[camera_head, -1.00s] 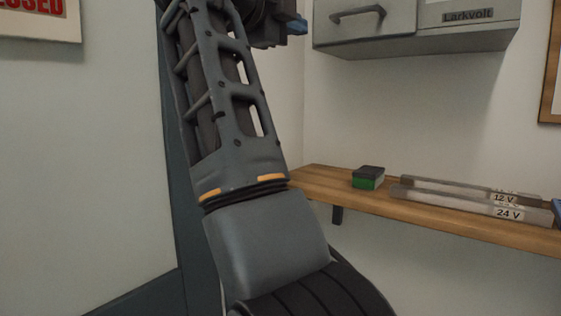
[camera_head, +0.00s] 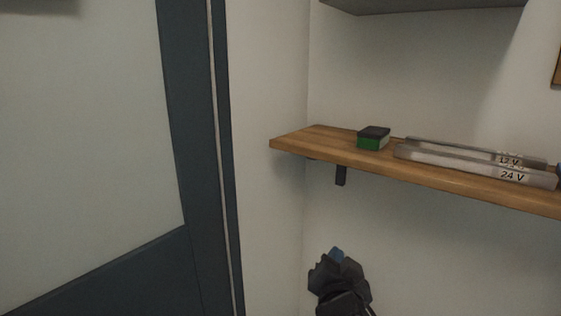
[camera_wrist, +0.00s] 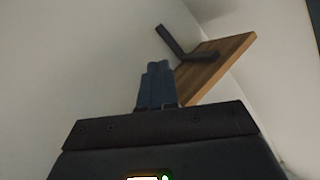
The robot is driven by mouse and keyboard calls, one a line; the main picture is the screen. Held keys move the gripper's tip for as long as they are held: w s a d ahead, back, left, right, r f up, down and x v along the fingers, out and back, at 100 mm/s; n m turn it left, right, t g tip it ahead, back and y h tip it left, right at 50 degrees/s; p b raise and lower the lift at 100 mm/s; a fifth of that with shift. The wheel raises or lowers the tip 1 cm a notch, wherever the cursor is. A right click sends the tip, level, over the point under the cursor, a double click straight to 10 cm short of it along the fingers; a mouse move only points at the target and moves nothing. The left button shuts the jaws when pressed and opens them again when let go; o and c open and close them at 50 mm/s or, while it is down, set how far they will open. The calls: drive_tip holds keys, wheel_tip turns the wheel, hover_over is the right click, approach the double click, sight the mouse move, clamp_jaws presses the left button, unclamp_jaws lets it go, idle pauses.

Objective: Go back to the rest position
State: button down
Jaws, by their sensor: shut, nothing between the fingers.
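My gripper (camera_head: 337,256) shows at the bottom of the head view, below the wooden shelf and in front of the white wall. Its blue fingers point up. In the wrist view the two blue fingers (camera_wrist: 156,85) are together with nothing between them. The shelf's underside and its dark bracket lie beyond the fingertips there. Most of my arm is out of the head view.
A wooden shelf (camera_head: 290,144) on the right wall holds a green and black block (camera_head: 373,138) and grey trays labelled 12 V and 24 V (camera_head: 470,165). A dark bracket (camera_head: 340,176) hangs beneath it. A dark-framed door or panel (camera_head: 190,130) stands at left. A cabinet's bottom edge (camera_head: 420,6) shows above.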

drive_tip(key=s+d+f+n+y, duration=0.15)
drive_tip(key=s+f, duration=0.25)
drive_tip(key=s, duration=0.4)
drive_tip(key=s+d+f+n+g, duration=0.1)
drive_tip(key=s+d+f+n, duration=0.2)
drive_tip(key=s, duration=0.5)
drive_tip(key=s+d+f+n+y, duration=0.1)
drive_tip(key=s+d+f, duration=0.1)
drive_tip(key=s+f, duration=0.5)
drive_tip(key=s+d+r, duration=0.1)
drive_tip(key=s+r, duration=0.2)
drive_tip(key=s, duration=0.5)
drive_tip(key=s+d+r+n, duration=0.1)
drive_tip(key=s+r, duration=0.3)
drive_tip(key=s, duration=0.5)
drive_tip(key=s+d+r+n, duration=0.1)
drive_tip(key=s+r, duration=0.3)
drive_tip(key=s, duration=0.4)
drive_tip(key=shift+s+d, duration=0.4)
drive_tip(key=shift+d, duration=0.15)
drive_tip(key=shift+f+n, duration=0.1)
drive_tip(key=shift+n, duration=0.15)
